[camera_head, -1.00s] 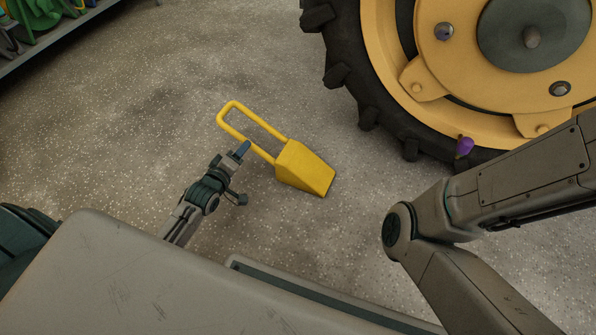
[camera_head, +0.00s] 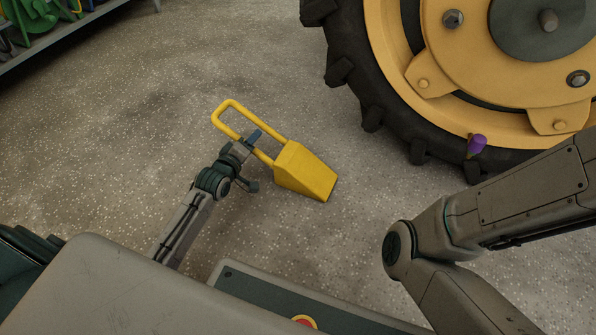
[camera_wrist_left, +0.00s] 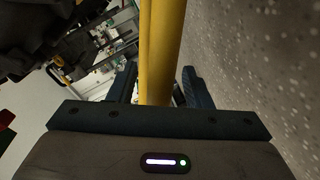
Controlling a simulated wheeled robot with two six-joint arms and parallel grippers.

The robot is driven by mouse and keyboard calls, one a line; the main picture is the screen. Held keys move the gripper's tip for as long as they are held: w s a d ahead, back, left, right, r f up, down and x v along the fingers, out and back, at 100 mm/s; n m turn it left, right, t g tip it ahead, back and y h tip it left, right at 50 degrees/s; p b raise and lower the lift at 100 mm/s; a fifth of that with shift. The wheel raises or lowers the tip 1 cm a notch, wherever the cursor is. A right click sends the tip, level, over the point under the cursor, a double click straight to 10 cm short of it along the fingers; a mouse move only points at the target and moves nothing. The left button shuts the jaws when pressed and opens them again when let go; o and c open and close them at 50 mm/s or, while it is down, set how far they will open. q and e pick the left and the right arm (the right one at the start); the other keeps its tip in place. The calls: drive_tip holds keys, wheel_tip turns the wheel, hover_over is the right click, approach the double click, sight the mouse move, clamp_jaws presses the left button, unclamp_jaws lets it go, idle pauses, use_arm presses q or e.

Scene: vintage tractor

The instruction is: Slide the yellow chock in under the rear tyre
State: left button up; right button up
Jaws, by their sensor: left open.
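The yellow chock (camera_head: 306,171) lies on the floor left of the rear tyre (camera_head: 352,82), clear of it. The chock's solid wedge points to the lower right. Its looped handle (camera_head: 228,103) extends to the upper left. My left gripper (camera_head: 253,139) is at the handle's near bar, left of the wedge. In the left wrist view the yellow handle bar (camera_wrist_left: 160,40) stands between the two open fingers of my left gripper (camera_wrist_left: 160,88), with a gap visible toward the right finger. My right arm crosses the lower right, but its gripper is out of view.
A purple object (camera_head: 477,143) shows at the tyre's lower edge, in front of the yellow wheel rim (camera_head: 400,70). A shelf (camera_head: 62,36) with green items stands at the upper left. The floor (camera_head: 345,150) between chock and tyre is bare.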

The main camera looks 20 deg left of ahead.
use_arm(q)
drive_tip(key=shift+c, duration=0.5)
clamp_jaws()
idle(0.8)
drive_tip(key=shift+r, duration=0.15)
